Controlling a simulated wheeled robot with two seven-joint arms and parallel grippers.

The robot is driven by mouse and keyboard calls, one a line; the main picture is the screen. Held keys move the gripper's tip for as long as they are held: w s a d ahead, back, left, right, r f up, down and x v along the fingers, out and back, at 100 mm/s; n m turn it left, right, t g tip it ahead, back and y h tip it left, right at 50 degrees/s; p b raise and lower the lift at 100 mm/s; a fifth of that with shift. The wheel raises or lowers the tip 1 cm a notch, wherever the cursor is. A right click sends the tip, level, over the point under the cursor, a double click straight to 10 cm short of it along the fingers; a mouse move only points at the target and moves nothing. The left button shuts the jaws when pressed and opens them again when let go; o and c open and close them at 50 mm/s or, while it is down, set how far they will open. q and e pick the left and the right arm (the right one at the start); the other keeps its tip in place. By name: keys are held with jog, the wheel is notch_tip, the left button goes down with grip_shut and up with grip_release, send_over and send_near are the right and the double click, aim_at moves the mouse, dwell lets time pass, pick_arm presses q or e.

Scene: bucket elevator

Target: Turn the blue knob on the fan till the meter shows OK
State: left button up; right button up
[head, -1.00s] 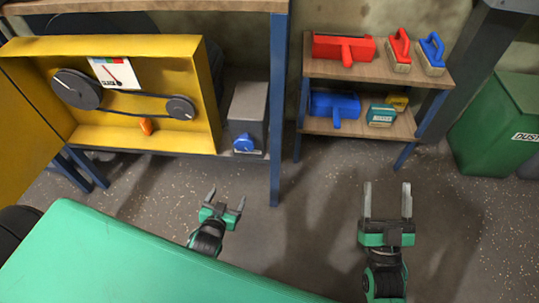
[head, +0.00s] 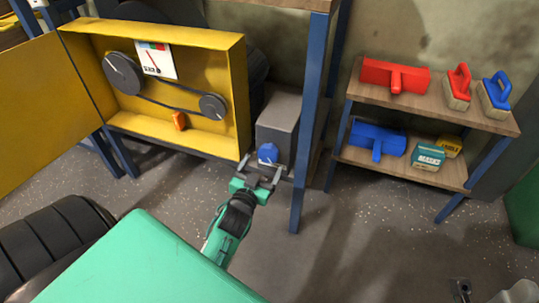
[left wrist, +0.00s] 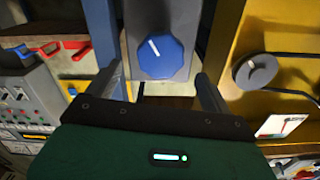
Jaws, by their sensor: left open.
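The blue knob (head: 268,153) sits on the front of the grey fan box (head: 278,122); it also shows in the left wrist view (left wrist: 161,57), with a white line tilted to the upper left. My left gripper (head: 264,174) is open just in front of and below the knob. Its fingers spread to either side, and I see no contact. The meter (head: 157,61) is a white dial with a coloured band and a needle leaning to the upper left; its lettering is too small to read. Only a small grey piece, perhaps of my right gripper, shows at the lower right.
A yellow cabinet (head: 238,100) with its door open holds two belt-linked pulleys, left of the fan box. A blue table leg (head: 309,130) stands close to the right of the fan. A shelf (head: 400,167) with brushes and scoops is farther right. The floor between is clear.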

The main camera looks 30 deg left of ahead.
aim_at(267, 156)
pick_arm(q)
jog(key=b+x, duration=0.1)
jog(key=x, duration=0.6)
jog(key=c, duration=1)
